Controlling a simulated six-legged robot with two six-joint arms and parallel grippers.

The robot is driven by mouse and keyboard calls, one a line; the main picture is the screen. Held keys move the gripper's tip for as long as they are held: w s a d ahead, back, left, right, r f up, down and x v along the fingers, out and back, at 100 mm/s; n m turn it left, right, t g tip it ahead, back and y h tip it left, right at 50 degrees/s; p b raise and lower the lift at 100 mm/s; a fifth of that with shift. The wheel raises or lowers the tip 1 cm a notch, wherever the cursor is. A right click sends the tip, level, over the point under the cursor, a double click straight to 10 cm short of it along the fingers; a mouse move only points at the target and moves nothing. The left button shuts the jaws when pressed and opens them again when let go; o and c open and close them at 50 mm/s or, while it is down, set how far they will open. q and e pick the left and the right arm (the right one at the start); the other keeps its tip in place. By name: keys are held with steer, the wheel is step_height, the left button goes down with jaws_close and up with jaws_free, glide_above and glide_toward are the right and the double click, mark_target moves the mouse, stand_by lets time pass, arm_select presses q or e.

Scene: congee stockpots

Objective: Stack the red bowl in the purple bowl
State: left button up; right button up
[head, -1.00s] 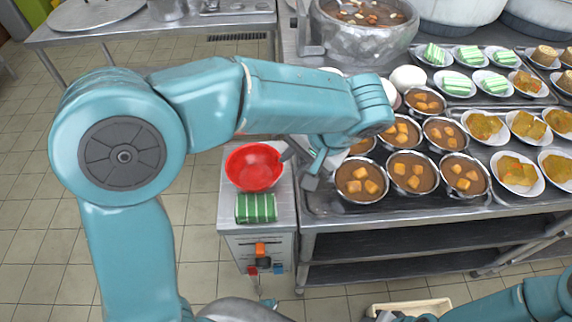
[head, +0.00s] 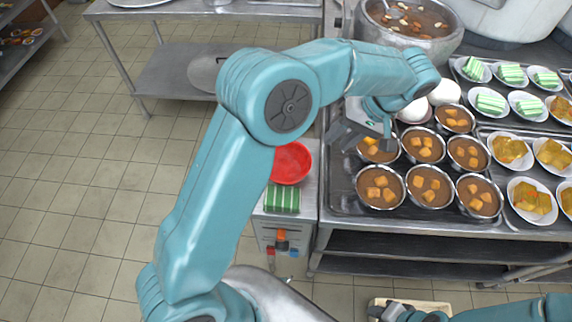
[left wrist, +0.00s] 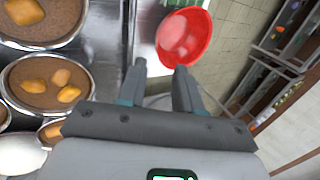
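The red bowl (head: 292,163) stands upright on a narrow side counter, partly behind my left arm in the head view. It also shows in the left wrist view (left wrist: 184,36), just beyond and right of the fingertips. My left gripper (head: 352,136) hangs to the right of the red bowl, near the counter's edge and the filled bowls. Its fingers (left wrist: 160,68) are apart with nothing between them, not touching the bowl. My right gripper (head: 386,312) is low at the bottom edge, and its fingers are too unclear to read. I see no purple bowl in any view.
A green striped block (head: 282,198) sits in front of the red bowl. Several metal bowls of brown stew (head: 379,187) crowd the steel counter (head: 345,216) at right, with white round items and plated cakes behind. A stockpot (head: 408,34) stands farther back. The floor at left is clear.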

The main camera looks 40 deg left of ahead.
arm_select(q)
steer(key=shift+s+p+x, duration=0.2)
steer(key=shift+p+x, duration=0.35)
steer(key=shift+x, duration=5.1)
steer(key=shift+d+r, duration=0.1)
jaws_close()
